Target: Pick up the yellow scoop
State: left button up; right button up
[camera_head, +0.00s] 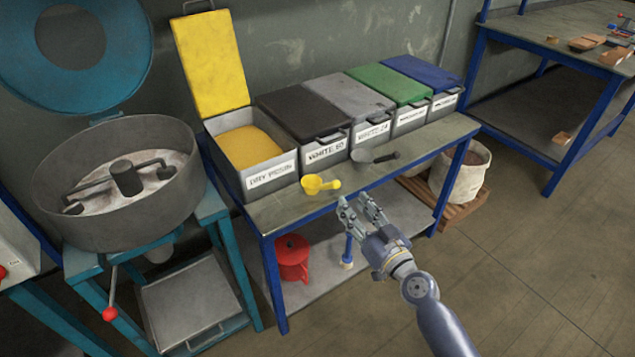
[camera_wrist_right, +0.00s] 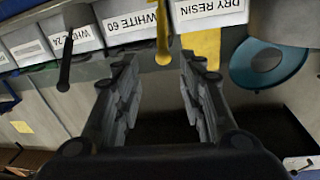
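The yellow scoop (camera_head: 314,185) lies near the front edge of the grey bench top (camera_head: 290,206), in front of the bin labelled DRY RESIN. Its handle points right, toward my right gripper. My right gripper (camera_head: 358,207) is open and empty, just in front of the bench edge and to the right of the scoop, not touching it. In the right wrist view the scoop's yellow handle (camera_wrist_right: 163,50) shows beyond and between the two open fingers (camera_wrist_right: 160,90). My left gripper is not in view.
A dark metal scoop (camera_head: 372,156) lies farther right on the bench. Several labelled bins stand behind; the DRY RESIN bin (camera_head: 270,183) has its yellow lid (camera_head: 212,62) raised. A red pot (camera_head: 292,262) stands on the lower shelf. A round mixer (camera_head: 120,205) stands at left.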

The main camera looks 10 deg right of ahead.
aim_at(334, 185)
jog(key=x, duration=0.9)
jog(key=shift+a+f, duration=0.2)
jog(key=shift+a, duration=0.05)
jog(key=shift+w+a, duration=0.15)
jog(key=shift+w, duration=0.3)
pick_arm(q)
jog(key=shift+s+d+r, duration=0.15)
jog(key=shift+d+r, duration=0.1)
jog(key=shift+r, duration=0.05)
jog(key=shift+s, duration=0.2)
pick_arm(e)
grip_shut()
